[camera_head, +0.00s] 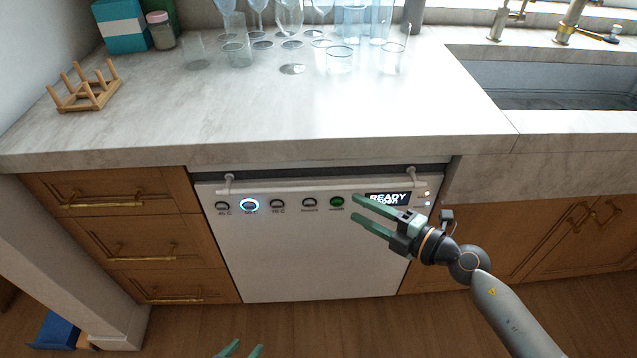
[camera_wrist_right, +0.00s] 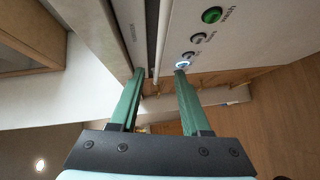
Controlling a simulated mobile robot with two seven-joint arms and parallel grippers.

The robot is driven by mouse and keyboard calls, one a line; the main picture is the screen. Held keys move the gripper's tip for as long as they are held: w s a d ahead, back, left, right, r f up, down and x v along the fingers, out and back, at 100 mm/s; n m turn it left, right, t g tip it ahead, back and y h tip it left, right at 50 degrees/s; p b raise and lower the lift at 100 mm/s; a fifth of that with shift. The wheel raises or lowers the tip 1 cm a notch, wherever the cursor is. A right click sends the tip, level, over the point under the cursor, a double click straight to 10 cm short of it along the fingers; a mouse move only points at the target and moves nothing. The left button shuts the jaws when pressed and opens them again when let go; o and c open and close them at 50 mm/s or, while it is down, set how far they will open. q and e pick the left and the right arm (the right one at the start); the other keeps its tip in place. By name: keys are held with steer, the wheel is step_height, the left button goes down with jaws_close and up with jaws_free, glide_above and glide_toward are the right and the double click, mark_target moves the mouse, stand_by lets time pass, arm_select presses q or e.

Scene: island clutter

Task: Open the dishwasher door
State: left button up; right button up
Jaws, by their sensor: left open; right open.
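The dishwasher (camera_head: 320,255) is under the counter, its white door closed and upright. A bar handle (camera_head: 290,186) runs across the door's top, above the buttons and the "READY" display. My right gripper (camera_head: 354,206) is open and empty in front of the panel, its fingers pointing left just below the handle in the picture. In the right wrist view its fingers (camera_wrist_right: 160,72) are spread, with the handle (camera_wrist_right: 158,40) beyond and between the tips; I cannot tell whether they touch. My left gripper (camera_head: 242,350) shows only two separated fingertips at the bottom edge, low before the door.
Glasses (camera_head: 340,60) crowd the counter (camera_head: 240,120) above, beside a wooden rack (camera_head: 86,90) and a sink (camera_head: 545,85). Drawers (camera_head: 150,235) flank the dishwasher on the left and cabinets (camera_head: 590,235) on the right. The floor (camera_head: 330,325) before the door is clear.

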mark_target(319, 187)
steer(key=b+x, duration=0.2)
steer(key=x, duration=1)
steer(key=shift+s+a, duration=0.1)
steer(key=shift+c, duration=0.2)
jaws_close()
stand_by(0.9)
